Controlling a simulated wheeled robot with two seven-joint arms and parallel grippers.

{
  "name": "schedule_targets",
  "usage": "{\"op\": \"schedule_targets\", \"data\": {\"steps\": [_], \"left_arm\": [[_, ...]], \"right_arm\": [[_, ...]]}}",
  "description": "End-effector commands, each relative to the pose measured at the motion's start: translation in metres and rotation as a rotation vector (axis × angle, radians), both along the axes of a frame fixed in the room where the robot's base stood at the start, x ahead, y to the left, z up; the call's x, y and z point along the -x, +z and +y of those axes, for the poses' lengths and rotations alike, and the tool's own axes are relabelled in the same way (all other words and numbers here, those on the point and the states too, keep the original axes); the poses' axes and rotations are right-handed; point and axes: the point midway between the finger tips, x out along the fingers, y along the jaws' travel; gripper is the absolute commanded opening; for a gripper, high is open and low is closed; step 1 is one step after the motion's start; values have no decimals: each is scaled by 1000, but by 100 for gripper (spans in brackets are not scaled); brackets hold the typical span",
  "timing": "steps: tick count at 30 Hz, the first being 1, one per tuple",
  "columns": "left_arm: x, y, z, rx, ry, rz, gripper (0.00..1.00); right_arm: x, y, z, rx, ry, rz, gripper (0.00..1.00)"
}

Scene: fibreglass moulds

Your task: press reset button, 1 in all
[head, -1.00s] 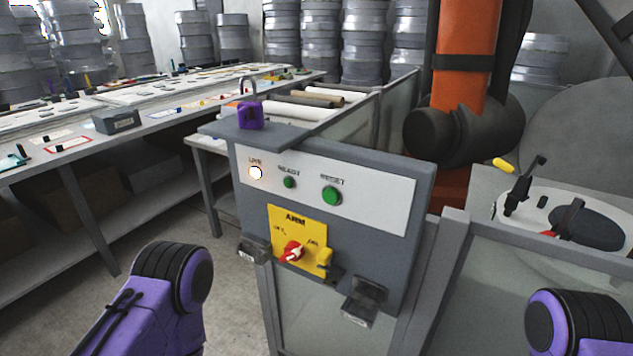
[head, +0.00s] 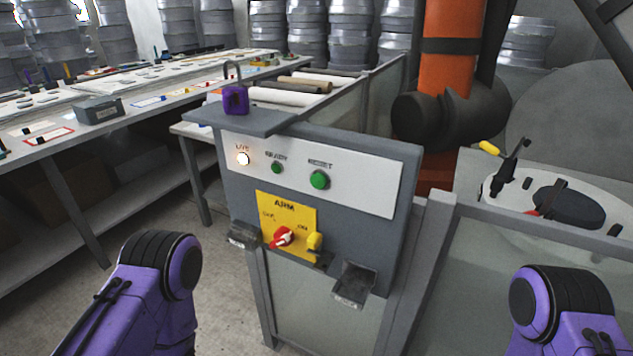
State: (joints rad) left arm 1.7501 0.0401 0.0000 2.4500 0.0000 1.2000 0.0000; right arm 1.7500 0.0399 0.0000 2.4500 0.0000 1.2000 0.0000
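The green reset button (head: 320,180) sits on the white strip of a grey control panel (head: 372,235), under the label RESET. To its left are a smaller green button (head: 277,167) labelled READY and a lit white lamp (head: 243,158). Below is a yellow ARM plate (head: 300,212) with a red switch (head: 283,237) and a yellow piece (head: 315,241) at its right edge. My purple arm links show at the lower left and lower right, apart from the panel. Neither gripper is in view.
A purple padlock (head: 235,99) is on the ledge on top of the panel. Two small grey holders (head: 353,284) stick out at its lower edge. A fence (head: 440,240) adjoins it on the right, with an orange robot arm (head: 450,70) behind. A long workbench (head: 100,150) stands left.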

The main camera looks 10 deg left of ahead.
Motion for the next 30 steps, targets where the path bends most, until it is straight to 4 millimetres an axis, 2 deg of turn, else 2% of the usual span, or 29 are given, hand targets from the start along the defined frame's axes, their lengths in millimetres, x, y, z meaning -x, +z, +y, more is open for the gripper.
{"op": "schedule_targets", "data": {"steps": [1, 6, 8, 9, 30], "left_arm": [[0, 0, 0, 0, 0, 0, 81], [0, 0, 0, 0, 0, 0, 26], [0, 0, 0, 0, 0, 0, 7], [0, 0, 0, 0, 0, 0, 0], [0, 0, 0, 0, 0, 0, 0]], "right_arm": [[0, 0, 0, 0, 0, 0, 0], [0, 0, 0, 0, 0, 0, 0], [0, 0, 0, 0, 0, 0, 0], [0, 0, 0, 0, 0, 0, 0], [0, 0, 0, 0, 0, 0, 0]]}}
